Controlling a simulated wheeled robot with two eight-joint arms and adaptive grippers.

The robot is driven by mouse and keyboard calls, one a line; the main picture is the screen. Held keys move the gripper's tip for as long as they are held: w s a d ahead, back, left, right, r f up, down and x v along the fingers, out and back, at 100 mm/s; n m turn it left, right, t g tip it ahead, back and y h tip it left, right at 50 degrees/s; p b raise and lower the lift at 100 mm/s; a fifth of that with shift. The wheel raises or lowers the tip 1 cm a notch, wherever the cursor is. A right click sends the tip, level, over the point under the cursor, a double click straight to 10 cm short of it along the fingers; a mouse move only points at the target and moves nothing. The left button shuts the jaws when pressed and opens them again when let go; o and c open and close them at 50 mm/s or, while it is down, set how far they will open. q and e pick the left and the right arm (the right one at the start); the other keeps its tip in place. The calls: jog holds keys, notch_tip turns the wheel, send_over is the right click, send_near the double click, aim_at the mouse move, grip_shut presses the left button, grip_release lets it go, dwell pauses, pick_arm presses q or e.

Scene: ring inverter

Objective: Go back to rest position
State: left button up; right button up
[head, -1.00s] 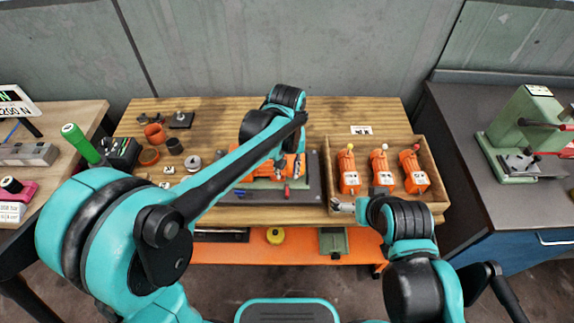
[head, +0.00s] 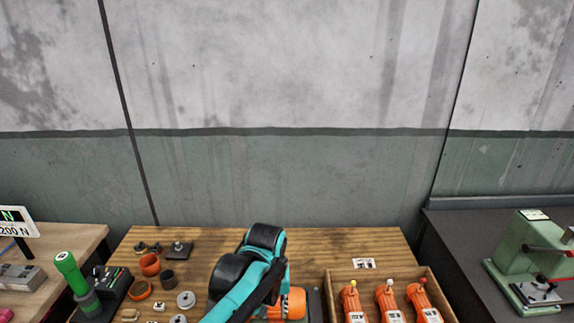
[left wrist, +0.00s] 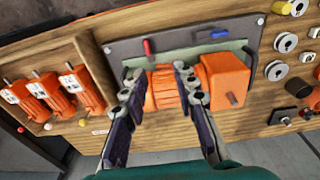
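In the left wrist view my left gripper (left wrist: 159,82) has its two fingers spread apart. An orange device (left wrist: 165,92) with a boxy end lies on the grey board between and behind them; I see no clear grip on it. In the head view my left arm comes up at bottom centre and hides the gripper. Part of the orange device (head: 293,303) shows beside the arm. My right arm and gripper are out of the head view.
A wooden tray (head: 386,271) with three orange devices stands at right on the wooden table (head: 320,243). Cups, rings and small parts lie at left. A green press (head: 528,262) stands on the right bench. A grey board (left wrist: 190,45) lies under the device.

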pick_arm(q)
jog(key=s+a+t, duration=0.6)
jog(key=s+a, duration=0.5)
jog(key=a, duration=0.3)
jog(key=shift+s+a+r, duration=0.3)
jog(key=shift+s+r, duration=0.05)
jog(key=shift+d, duration=0.1)
dwell(1.1)
